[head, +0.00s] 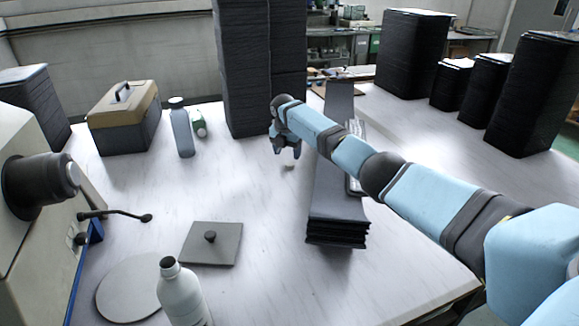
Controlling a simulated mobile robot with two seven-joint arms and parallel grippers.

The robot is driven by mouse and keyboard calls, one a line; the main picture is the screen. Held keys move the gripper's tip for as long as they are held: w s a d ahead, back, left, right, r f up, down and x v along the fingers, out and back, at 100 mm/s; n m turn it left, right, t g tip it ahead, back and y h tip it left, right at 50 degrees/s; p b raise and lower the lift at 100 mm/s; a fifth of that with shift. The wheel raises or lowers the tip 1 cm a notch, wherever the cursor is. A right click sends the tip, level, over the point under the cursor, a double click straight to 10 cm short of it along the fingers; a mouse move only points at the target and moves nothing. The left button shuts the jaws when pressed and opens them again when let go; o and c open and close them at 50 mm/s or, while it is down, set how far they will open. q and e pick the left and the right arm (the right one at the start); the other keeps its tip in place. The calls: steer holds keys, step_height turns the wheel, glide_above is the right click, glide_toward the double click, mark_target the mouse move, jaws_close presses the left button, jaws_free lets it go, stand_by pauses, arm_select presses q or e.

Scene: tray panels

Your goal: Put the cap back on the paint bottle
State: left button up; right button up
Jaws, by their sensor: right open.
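The paint bottle (182,294) stands upright at the front left of the table, cut off by the lower picture edge. Its dark mouth is open with no cap on it. A small pale round thing, which looks like the cap (289,167), lies on the table near the middle. My right gripper (288,154) points down just above it, with its fingers apart and nothing seen between them. Whether the fingers reach around the cap is too small to tell. My left gripper is out of view.
A stack of dark panels (337,222) lies close right of my right gripper, under my arm. A tall dark stack (243,70) stands behind it. A square plate with a knob (212,245), a round disc (128,288), a grey-blue bottle (183,132) and a toolbox (124,122) are left.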

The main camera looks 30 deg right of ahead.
mark_target(290, 164)
steer(key=f, duration=0.3)
steer(key=f+b, duration=0.1)
steer(key=shift+d+f, duration=0.3)
steer(key=shift+f, duration=0.1)
steer(key=c, duration=1)
